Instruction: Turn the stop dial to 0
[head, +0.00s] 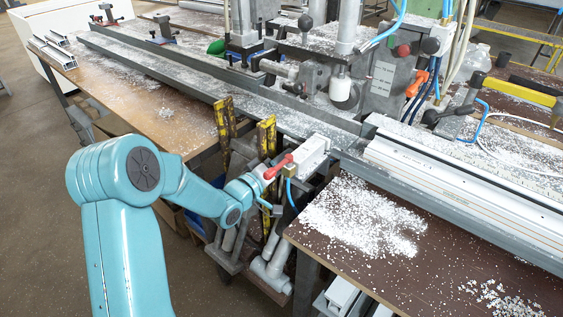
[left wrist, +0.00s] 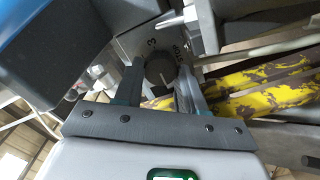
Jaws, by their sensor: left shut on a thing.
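The stop dial (left wrist: 159,70) is a dark round knob with a pale pointer line, seen in the left wrist view. The pointer slants down and to the right in the picture. It sits on a grey plate (left wrist: 128,45) marked with a "3" above the knob and the word "STOP" at its right. No 0 mark can be made out. My left gripper (left wrist: 160,82) is shut on the dial, one finger on each side of it. In the head view my teal left arm reaches the bench front; the dial and fingertips cannot be made out there. My right gripper is not in view.
Yellow worn bars (left wrist: 265,80) run close beside my left gripper. A long grey profile rail (head: 210,72) crosses the bench. A brown tabletop (head: 400,265) with white chips lies to the right, and a wooden table (head: 150,100) at the left. Blue tubing hangs near my wrist.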

